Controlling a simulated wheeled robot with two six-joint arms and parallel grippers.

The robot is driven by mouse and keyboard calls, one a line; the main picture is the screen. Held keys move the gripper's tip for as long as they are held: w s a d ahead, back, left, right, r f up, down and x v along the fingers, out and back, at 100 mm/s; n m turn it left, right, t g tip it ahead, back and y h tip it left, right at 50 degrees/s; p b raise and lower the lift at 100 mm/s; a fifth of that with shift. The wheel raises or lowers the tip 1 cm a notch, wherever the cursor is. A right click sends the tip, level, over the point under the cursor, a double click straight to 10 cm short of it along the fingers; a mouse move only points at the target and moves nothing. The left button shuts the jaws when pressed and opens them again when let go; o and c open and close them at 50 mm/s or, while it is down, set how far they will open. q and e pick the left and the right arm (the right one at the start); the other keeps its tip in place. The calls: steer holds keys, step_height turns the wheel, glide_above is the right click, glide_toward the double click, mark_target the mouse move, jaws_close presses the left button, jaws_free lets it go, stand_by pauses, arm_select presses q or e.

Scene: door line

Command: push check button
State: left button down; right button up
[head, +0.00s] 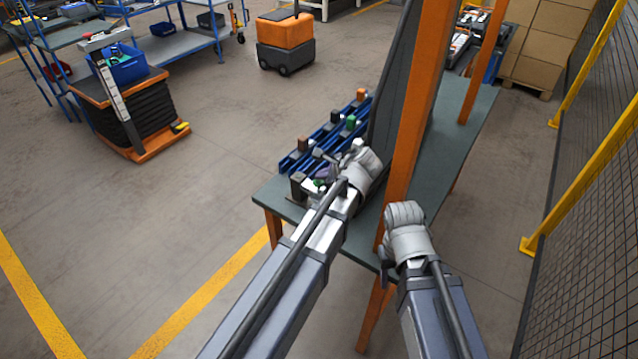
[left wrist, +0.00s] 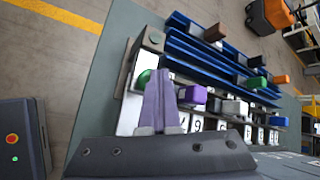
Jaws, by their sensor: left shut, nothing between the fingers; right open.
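A green button (left wrist: 143,78) sits on a small grey box (left wrist: 152,40) at the end of the blue rails on the table, partly hidden behind my left fingers. In the head view the green button (head: 319,183) shows small beside the left gripper. My left gripper (head: 325,170) is shut and empty. Its closed purple-grey fingers (left wrist: 160,95) overlap the button's right side in the left wrist view; whether they touch it I cannot tell. My right gripper (head: 387,262) is open and empty at the table's front edge by an orange post, away from the button; its fingers are hardly visible.
Blue rails (head: 305,150) carry several coloured blocks, with number cards (left wrist: 196,122) alongside. A purple block (left wrist: 192,95) is close right of my left fingers. An orange post (head: 415,110) and dark panel (head: 393,80) stand between the rails and the table's right side.

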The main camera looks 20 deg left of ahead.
mark_target(322, 183)
arm_select(q)
steer(key=shift+f+b, duration=0.35)
steer(key=shift+f, duration=0.1)
steer(key=shift+r+p, duration=0.5)
step_height(322, 183, up, 6)
steer(key=p, duration=0.6)
stand_by(0.3)
stand_by(0.5)
